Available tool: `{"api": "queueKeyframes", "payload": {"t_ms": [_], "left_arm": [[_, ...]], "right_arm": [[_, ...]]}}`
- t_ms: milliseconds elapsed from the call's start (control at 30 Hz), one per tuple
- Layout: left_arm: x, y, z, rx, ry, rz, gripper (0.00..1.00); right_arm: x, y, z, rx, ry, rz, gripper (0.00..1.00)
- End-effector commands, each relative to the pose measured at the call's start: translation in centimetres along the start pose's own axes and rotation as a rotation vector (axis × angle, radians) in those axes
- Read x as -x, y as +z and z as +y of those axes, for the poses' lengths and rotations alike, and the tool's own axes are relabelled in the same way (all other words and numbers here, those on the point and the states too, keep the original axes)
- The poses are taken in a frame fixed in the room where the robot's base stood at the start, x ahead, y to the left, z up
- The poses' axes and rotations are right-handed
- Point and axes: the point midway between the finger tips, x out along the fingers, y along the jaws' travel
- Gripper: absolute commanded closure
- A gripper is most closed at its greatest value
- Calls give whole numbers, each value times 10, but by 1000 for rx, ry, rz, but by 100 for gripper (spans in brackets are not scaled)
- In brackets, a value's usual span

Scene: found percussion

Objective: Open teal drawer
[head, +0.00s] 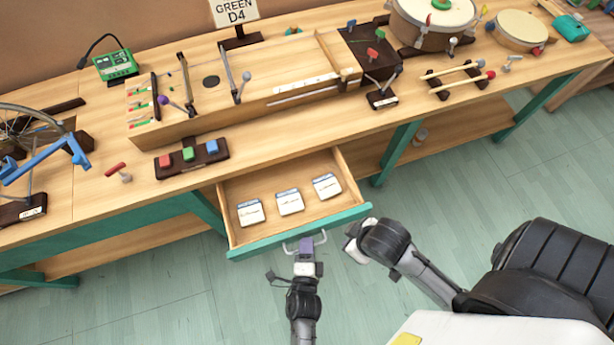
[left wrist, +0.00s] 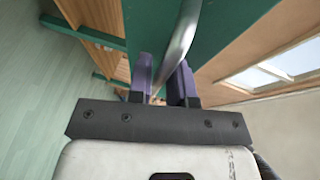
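The teal-fronted drawer (head: 235,198) is pulled out from under the workbench in the head view, showing its wooden inside. Its teal front (head: 345,218) carries a curved silver handle (head: 291,246). My left gripper (head: 307,241) is at the handle. In the left wrist view, the purple fingers of my left gripper (left wrist: 164,78) are closed around the silver handle (left wrist: 182,35), one on each side. My right gripper (head: 352,243) is beside the drawer's right front corner, apart from the handle; its fingers are not clear.
Three labelled cards (head: 289,202) lie in the drawer. A block with red, green and blue buttons (head: 190,159) stands on the workbench (head: 250,145) above the drawer. A drum (head: 430,20) and mallets (head: 455,78) are at the right. Open floor (head: 150,300) lies in front.

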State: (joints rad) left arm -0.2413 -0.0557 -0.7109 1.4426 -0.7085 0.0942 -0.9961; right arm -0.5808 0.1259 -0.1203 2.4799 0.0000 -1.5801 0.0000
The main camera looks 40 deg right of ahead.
Motion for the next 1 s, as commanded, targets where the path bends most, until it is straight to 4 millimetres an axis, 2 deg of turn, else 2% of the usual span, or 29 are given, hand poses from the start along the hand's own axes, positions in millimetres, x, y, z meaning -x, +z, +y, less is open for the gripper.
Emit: {"api": "queueKeyframes", "payload": {"t_ms": [133,233,700,1000], "left_arm": [[4,0,0,0,2,-1,81],[14,0,0,1,3,-1,81],[103,0,0,0,2,-1,81],[134,0,0,0,0,0,81]], "right_arm": [[1,0,0,-1,-1,0,68],[4,-2,0,-3,-2,0,68],[20,-7,-2,-9,-7,2,68],[24,-8,-2,-8,-6,2,68]]}}
